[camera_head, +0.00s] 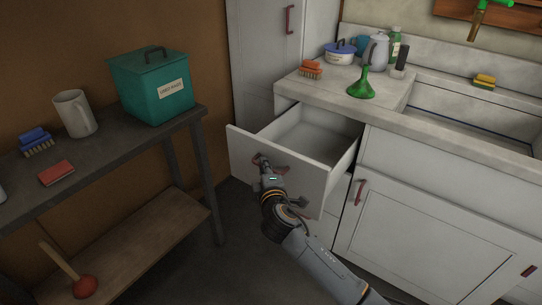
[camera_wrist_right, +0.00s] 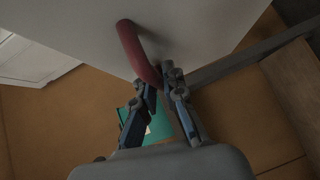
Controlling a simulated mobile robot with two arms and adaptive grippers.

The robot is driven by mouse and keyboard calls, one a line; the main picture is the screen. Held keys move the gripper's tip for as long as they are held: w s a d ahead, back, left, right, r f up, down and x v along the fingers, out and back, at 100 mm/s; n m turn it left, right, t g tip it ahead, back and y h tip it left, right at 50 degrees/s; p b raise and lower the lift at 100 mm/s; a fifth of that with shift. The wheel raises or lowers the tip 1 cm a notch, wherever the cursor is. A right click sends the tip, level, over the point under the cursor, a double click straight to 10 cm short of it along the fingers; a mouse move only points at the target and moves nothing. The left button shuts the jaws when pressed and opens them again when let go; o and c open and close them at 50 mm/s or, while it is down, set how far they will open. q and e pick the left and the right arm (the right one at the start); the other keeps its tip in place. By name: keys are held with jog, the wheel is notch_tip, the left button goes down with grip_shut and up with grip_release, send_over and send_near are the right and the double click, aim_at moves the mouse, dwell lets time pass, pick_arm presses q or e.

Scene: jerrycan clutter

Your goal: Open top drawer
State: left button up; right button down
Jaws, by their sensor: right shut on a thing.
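The top drawer (camera_head: 315,138) is pulled well out of the white cabinet under the counter. Its inside looks empty. My right gripper (camera_head: 262,163) is at the middle of the drawer front (camera_head: 240,150). In the right wrist view its fingers (camera_wrist_right: 160,82) are shut on the red drawer handle (camera_wrist_right: 138,50), near one end of the bar. My left gripper is not in view.
The counter (camera_head: 335,88) holds an orange brush (camera_head: 311,69), a green funnel (camera_head: 362,84) and a blue-lidded pot (camera_head: 340,51). A dark table (camera_head: 110,148) with a teal box (camera_head: 152,86) stands at the left. Open floor lies between table and drawer.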

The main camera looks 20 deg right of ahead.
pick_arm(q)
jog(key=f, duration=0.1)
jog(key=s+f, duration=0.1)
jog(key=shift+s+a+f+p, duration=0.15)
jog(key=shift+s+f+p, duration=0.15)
pick_arm(e)
jog(key=s+a, duration=0.4)
jog(key=a, duration=0.1)
jog(key=shift+s+a, duration=0.2)
jog(key=shift+a, duration=0.1)
jog(key=shift+f, duration=0.1)
jog(key=c, duration=1.4)
grip_release()
jog(key=s+a+r, duration=0.1)
jog(key=s, duration=1)
jog(key=shift+s+a+r, duration=0.15)
jog(key=shift+s+r, duration=0.25)
jog(key=shift+f, duration=0.1)
